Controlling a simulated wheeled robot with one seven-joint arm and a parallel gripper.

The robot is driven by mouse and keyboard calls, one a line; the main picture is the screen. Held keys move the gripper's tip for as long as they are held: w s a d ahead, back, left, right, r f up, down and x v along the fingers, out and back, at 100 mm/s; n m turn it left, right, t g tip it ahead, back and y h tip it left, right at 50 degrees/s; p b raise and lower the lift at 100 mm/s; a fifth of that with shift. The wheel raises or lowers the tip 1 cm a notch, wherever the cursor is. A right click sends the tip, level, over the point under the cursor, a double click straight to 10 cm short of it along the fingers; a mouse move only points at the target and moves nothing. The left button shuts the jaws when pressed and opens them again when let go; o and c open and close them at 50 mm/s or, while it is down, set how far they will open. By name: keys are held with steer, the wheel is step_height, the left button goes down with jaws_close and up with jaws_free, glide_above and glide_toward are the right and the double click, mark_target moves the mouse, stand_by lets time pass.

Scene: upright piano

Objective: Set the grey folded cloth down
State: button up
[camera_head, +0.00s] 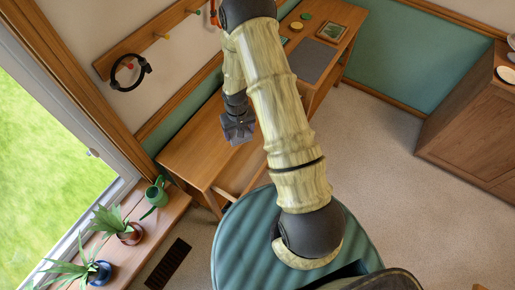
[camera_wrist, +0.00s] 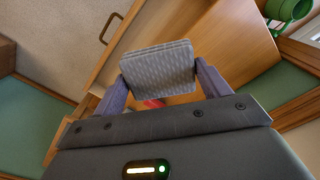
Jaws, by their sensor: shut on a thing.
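The grey folded cloth (camera_wrist: 158,66) is a striped, flat bundle between the fingertips of my gripper (camera_wrist: 160,80) in the wrist view. The fingers are shut on its two sides. In the head view my gripper (camera_head: 238,128) hangs over the wooden desk (camera_head: 186,158), near its front edge, with the dark cloth end barely distinguishable from the fingers. The desk's wooden top (camera_wrist: 235,50) shows behind the cloth in the wrist view. I cannot tell the height of the cloth above it. A small red patch shows below the cloth, mostly hidden.
A grey mat (camera_head: 312,61) and a picture frame (camera_head: 332,32) lie farther along the desk. A green watering can (camera_head: 157,191) and potted plants (camera_head: 127,231) stand on the sill at left. A teal round seat (camera_head: 232,238) is below my arm. The near desk top looks clear.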

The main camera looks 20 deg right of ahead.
steer(key=shift+d, duration=0.15)
steer(key=shift+f+b, duration=0.65)
steer(key=shift+b, duration=0.2)
step_height(320, 180, down, 16)
steer(key=n+b, duration=0.7)
steer(key=b, duration=2)
steer(key=shift+w+f, duration=0.15)
steer(key=shift+f, duration=0.05)
step_height(320, 180, down, 6)
steer(key=shift+f+b, duration=0.1)
steer(key=shift+b, duration=0.35)
